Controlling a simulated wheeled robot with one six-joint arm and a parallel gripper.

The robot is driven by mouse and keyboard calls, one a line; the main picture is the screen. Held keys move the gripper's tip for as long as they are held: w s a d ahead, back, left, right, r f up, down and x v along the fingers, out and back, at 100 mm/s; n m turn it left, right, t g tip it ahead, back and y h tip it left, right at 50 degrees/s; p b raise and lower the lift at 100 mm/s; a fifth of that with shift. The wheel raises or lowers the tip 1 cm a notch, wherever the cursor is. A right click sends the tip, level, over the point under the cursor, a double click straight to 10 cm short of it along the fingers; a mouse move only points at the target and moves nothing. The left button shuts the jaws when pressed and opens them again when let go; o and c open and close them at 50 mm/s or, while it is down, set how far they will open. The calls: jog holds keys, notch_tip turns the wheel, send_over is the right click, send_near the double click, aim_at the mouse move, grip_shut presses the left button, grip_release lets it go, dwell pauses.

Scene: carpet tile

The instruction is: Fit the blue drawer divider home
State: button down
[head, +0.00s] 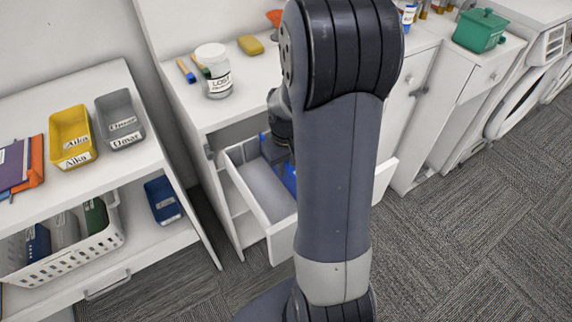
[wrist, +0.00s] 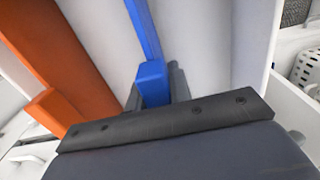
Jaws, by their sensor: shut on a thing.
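The blue drawer divider (wrist: 143,25) shows in the wrist view as a long thin strip with a thicker block at its near end. My gripper (wrist: 156,88) is shut on that block, with a dark finger on each side. In the head view my gripper (head: 279,152) is over the open white drawer (head: 282,240), and part of the blue divider (head: 290,180) shows beside it. My arm hides much of the drawer. I cannot tell whether the divider's lower edge touches the drawer floor or sits in any slot.
An orange piece (wrist: 70,85) lies left of the divider in the wrist view. A white wall (wrist: 256,45) stands to the right. A white jar (head: 214,72) stands on the cabinet top. A shelf with a yellow bin (head: 72,135) is at left. Carpet (head: 470,230) is clear at right.

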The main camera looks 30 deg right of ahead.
jog(key=shift+f, duration=0.2)
jog(key=c, duration=1.2)
grip_release()
notch_tip(320, 180, up, 11)
jog(key=shift+f+p, duration=0.1)
jog(key=shift+p, duration=0.25)
notch_tip(320, 180, down, 10)
jog(key=shift+f+b, duration=0.25)
jog(key=shift+b, duration=0.15)
jog(key=shift+r+p, duration=0.45)
